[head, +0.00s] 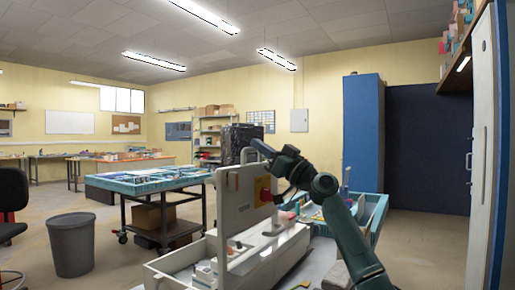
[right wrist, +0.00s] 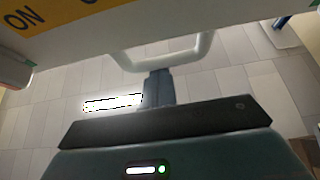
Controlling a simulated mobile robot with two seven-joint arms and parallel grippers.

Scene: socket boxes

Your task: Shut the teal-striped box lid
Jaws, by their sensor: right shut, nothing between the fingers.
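A white box (head: 190,268) stands in front of me with its pale lid (head: 235,205) raised upright. A red and yellow switch (head: 264,190) is on the lid panel. I cannot make out a teal stripe on this lid. My right gripper (head: 257,145) is at the lid's top edge, reaching in from the right. In the right wrist view its fingers (right wrist: 159,87) are shut and empty, close to a pale U-shaped handle (right wrist: 165,57); I cannot tell whether they touch. A panel with a yellow ON label (right wrist: 38,18) fills that view's top. My left gripper is out of view.
A teal-edged open box (head: 376,218) with small items stands right of the lid, behind my right arm. A wheeled table (head: 135,187) and a grey bin (head: 72,245) stand at the left. A blue cabinet (head: 362,130) is behind. Floor is free at the left.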

